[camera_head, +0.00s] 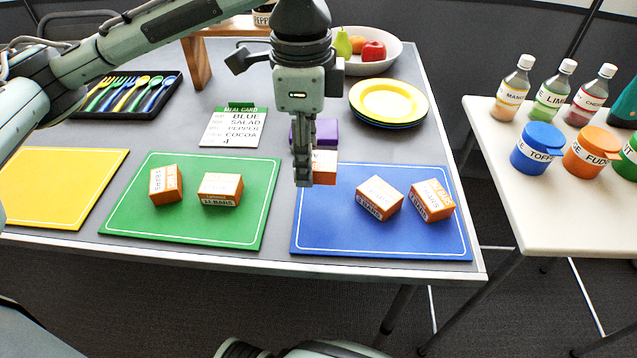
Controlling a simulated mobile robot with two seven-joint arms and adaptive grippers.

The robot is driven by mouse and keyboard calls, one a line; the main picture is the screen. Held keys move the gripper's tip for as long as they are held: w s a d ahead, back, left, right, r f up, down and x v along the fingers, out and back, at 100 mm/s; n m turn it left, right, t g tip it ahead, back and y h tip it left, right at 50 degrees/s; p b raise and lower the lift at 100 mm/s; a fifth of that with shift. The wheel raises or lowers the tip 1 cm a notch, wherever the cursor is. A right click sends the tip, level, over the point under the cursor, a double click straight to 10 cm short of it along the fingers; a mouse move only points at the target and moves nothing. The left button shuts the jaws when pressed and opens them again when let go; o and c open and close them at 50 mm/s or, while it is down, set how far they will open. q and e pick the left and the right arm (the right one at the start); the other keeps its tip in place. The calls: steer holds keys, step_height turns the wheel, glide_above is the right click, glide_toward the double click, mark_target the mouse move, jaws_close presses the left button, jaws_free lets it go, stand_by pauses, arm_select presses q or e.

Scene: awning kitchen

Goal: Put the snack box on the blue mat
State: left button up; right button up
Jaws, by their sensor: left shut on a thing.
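My left gripper (304,172) points down at the upper left part of the blue mat (325,232). It is shut on an orange and white snack box (325,166), partly hidden behind the fingers. I cannot tell whether this box touches the mat. Two similar snack boxes sit on the right half of the blue mat, a left one (380,198) and a right one (432,201). Two more sit on the green mat (190,228), one tilted in view (166,185) and one beside it (220,190). My right gripper is not clearly in view.
A purple object (327,131) stands just behind the held box. A yellow plate stack (389,101), a meal card (234,128), a cutlery tray (172,81) and a yellow mat (60,185) share the table. The blue mat's front left is clear. A side table (550,215) holds bottles and jars.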

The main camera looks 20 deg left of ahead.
mark_target(318, 200)
arm_select(q)
steer(key=shift+s+d+f, duration=0.1)
steer(key=shift+d+f, duration=0.45)
steer(key=shift+d, duration=0.35)
steer(key=shift+f, duration=0.25)
step_height(318, 200, down, 3)
steer(key=shift+f+b, duration=0.2)
steer(key=shift+b, duration=0.15)
steer(key=shift+f, duration=0.15)
steer(key=o, duration=1.2)
steer(key=shift+c, duration=0.2)
arm_select(e)
steer(key=shift+d+r, duration=0.15)
steer(key=shift+r, duration=0.45)
